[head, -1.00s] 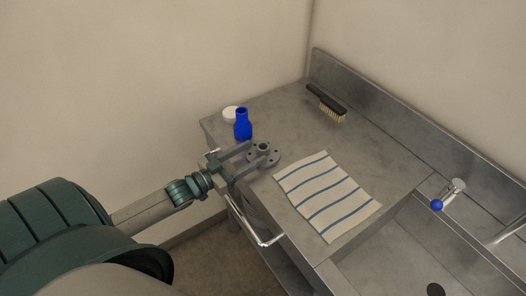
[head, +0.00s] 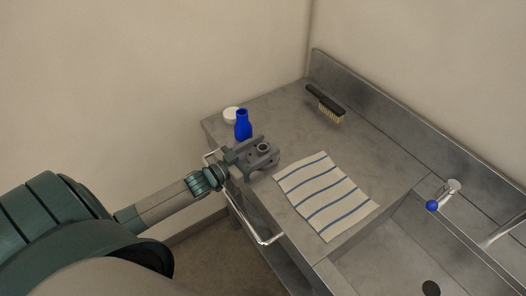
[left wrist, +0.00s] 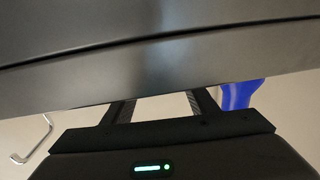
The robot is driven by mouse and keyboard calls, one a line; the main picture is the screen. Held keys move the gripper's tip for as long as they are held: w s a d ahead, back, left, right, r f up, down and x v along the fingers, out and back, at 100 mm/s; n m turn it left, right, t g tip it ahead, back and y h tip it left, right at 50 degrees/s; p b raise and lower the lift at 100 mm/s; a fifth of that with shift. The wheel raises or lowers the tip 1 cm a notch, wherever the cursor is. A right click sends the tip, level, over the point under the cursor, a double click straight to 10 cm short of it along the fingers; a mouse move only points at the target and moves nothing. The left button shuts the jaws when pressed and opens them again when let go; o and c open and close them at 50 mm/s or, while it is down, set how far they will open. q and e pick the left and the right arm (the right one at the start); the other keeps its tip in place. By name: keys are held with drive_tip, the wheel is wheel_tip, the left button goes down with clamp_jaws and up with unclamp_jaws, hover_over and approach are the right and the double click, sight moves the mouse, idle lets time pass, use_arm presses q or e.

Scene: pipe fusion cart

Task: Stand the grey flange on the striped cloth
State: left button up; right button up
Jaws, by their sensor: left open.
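The grey flange (head: 263,148) is on the metal worktop near its left edge, with its round hub facing up. My left gripper (head: 264,156) is open, with its fingers low on either side of the flange and hiding much of its disc; I cannot tell whether they touch it. In the left wrist view the finger bases (left wrist: 160,108) show apart, with their tips hidden behind a large grey surface. The cream cloth (head: 325,195) with blue stripes lies flat to the right of the flange, with nothing on it. My right gripper is not in view.
A blue bottle (head: 243,126) stands just behind the gripper, beside a white round item (head: 231,115). A brush (head: 325,103) lies at the back. A metal rail (head: 250,226) runs along the worktop's left edge. A sink (head: 385,255) and a blue-knobbed tap (head: 441,198) are right.

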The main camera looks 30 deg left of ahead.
sight(263, 147)
use_arm(q)
drive_tip(key=shift+c, duration=0.7)
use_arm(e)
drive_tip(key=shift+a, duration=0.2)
use_arm(q)
drive_tip(key=c, duration=1.2)
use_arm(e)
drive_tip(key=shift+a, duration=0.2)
use_arm(q)
drive_tip(key=shift+r, duration=0.2)
drive_tip(key=shift+r, duration=0.55)
wheel_tip(263, 147, up, 2)
drive_tip(key=shift+r+b, duration=0.1)
drive_tip(key=shift+b, duration=0.55)
drive_tip(key=s+d+r+b, duration=0.2)
drive_tip(key=d+r, duration=0.5)
drive_tip(key=d, duration=0.4)
drive_tip(key=shift+s+r, duration=0.2)
drive_tip(key=shift+s, duration=0.5)
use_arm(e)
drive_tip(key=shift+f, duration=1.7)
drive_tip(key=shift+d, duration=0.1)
